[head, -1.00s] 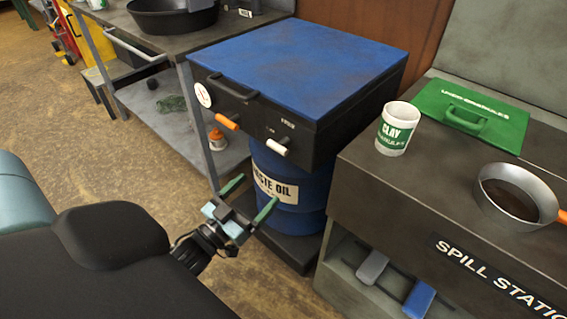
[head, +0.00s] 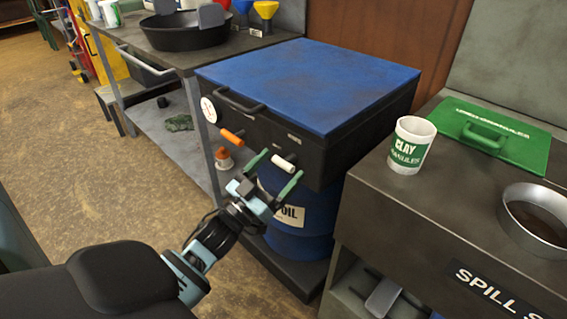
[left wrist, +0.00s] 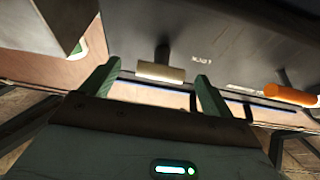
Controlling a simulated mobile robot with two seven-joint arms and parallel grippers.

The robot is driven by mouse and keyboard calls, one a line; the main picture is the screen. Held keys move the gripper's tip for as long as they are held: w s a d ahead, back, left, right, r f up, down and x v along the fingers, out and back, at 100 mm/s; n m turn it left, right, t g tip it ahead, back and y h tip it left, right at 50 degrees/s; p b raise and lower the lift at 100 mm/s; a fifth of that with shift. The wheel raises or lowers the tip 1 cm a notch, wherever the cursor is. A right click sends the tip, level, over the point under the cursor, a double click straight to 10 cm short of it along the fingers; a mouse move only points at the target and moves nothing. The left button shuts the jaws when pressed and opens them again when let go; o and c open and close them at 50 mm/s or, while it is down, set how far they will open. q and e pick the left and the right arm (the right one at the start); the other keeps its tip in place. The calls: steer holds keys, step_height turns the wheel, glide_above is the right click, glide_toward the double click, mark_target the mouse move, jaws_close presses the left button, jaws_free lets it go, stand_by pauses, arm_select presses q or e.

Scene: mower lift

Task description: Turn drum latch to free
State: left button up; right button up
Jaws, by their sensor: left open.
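The waste oil drum (head: 300,240) stands under a dark box with a blue lid (head: 310,80). Two handles stick out of the box front: an orange one (head: 231,137) and a white one (head: 283,164). A small label beside the white one is too small to read surely. My left gripper (head: 274,173) is open, its green fingers pointing at the white handle. In the left wrist view the white handle (left wrist: 160,72) appears between the fingertips and just beyond them, not gripped. The orange handle (left wrist: 291,95) is to the right there. My right gripper is not in view.
The spill station bench (head: 380,215) stands close on the right, with a clay cup (head: 409,146), a green lid (head: 490,137) and a metal pan (head: 535,215). A workbench (head: 225,48) with a black pan (head: 182,31) is at the left. Open floor lies at the left.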

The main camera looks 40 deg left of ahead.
mark_target(287, 161)
arm_select(q)
steer(key=shift+x, duration=1.15)
steer(key=c, duration=0.9)
